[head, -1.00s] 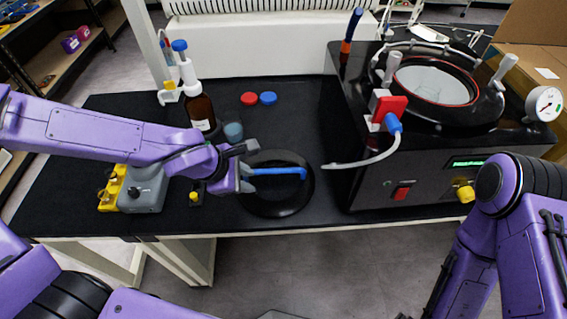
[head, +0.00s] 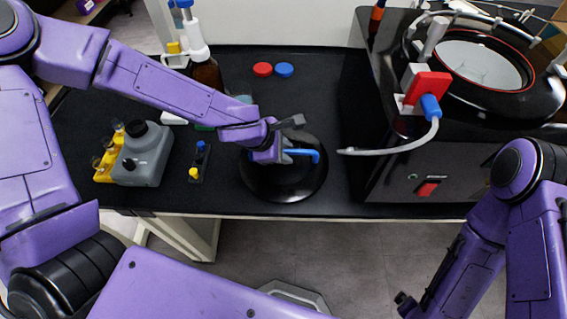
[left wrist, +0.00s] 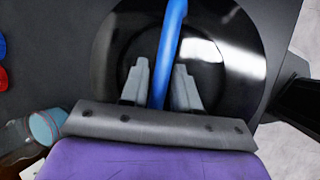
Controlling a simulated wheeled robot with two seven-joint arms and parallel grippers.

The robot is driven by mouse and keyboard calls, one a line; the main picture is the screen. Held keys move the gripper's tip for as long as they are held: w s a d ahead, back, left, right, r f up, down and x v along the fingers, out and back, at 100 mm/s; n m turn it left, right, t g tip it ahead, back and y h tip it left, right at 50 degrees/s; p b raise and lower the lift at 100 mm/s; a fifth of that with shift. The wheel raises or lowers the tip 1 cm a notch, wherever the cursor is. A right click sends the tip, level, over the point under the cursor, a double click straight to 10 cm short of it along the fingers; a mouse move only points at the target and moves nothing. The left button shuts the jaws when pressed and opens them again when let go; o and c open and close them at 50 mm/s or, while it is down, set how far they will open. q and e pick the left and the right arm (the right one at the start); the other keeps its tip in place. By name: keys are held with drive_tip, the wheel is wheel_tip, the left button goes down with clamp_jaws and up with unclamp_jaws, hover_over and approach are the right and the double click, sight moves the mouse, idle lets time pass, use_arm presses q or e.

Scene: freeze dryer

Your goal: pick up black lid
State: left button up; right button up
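The black lid (head: 283,186) is a round glossy disc lying on the black table top, with a blue handle (head: 317,155) across it. In the left wrist view the lid (left wrist: 225,45) fills the middle and its blue handle (left wrist: 170,40) runs between my fingers. My left gripper (head: 290,155) is over the lid at the handle. Its two grey fingers (left wrist: 160,88) stand on either side of the handle, apart, and do not look closed on it. My right arm is at the lower right; its gripper's fingers are not clear.
The black freeze dryer (head: 385,170) stands right of the lid, with a grey hose (head: 390,148) reaching toward it. A grey bottle (head: 143,155), a brown bottle (head: 206,75), and red (head: 262,69) and blue (head: 284,70) caps are on the table. The table's front edge is close.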

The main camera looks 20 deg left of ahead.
use_arm(q)
clamp_jaws()
drive_tip(key=shift+r, duration=0.1)
drive_tip(key=shift+r, duration=0.1)
